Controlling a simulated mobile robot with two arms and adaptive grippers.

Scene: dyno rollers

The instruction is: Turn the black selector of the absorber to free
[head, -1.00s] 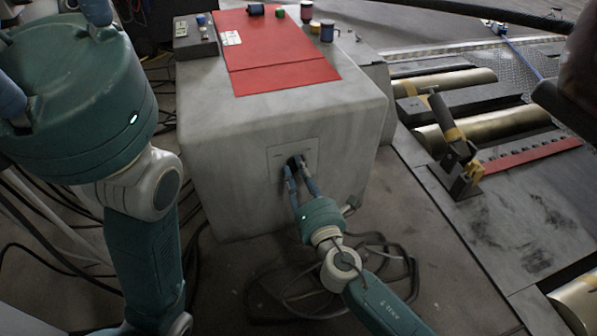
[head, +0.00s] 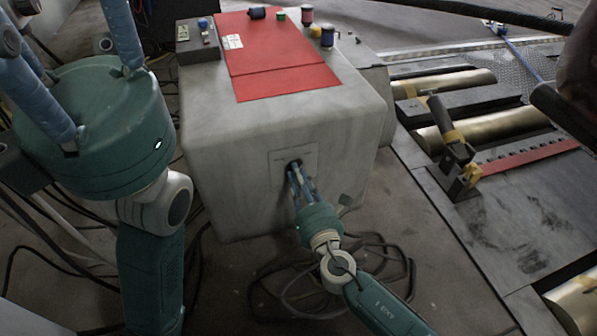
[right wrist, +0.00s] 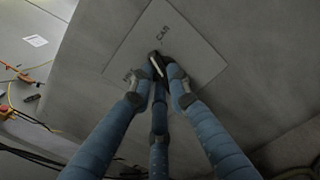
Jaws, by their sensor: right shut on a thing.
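The absorber is a large grey block (head: 240,150) in the middle of the head view. A pale square plate (head: 309,154) on its front face carries the small black selector (head: 295,163). In the right wrist view the plate (right wrist: 195,52) bears the letters "CAR" and a second, partly covered label. My right gripper (head: 296,170) is shut on the black selector, which shows between its fingertips (right wrist: 157,61). Which way the selector points is hard to tell. My left gripper (head: 70,45) is raised at the upper left, its blue fingers spread and empty, some tips cut off.
A red sheet (head: 275,60) lies on the block with several spools (head: 327,35) and a small grey box (head: 197,42). Cables (head: 320,290) lie coiled on the floor beneath my right arm. Brass rollers (head: 470,125) and a yellow-black lever (head: 450,130) stand at right.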

